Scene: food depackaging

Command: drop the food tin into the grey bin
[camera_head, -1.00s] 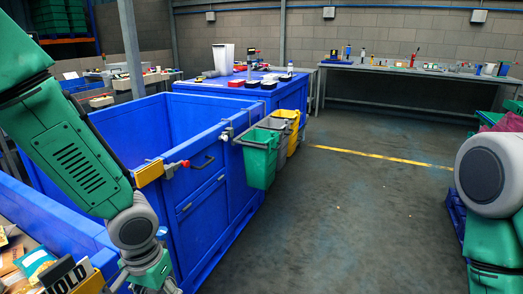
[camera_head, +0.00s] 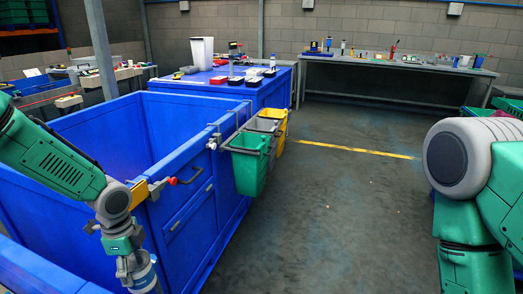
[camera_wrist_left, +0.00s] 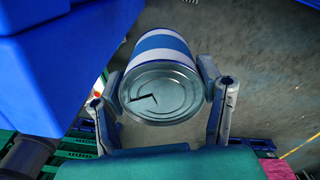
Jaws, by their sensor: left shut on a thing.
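The food tin (camera_wrist_left: 160,88) is a white cylinder with a blue band and a bare metal end, which has a dark angular mark. In the left wrist view my left gripper (camera_wrist_left: 166,94) is shut on it, one finger on each side. The grey bin (camera_head: 266,125) hangs between a green bin (camera_head: 249,165) and a yellow bin (camera_head: 275,113), ahead and right of the left arm, partly hidden by the green bin. My right gripper is out of view.
The big blue crate (camera_head: 185,206) has a high wall with a red-tipped latch (camera_head: 172,181) beside my left arm. A blue workbench (camera_head: 261,91) stands behind the bins. Open floor (camera_head: 330,210) lies to their right.

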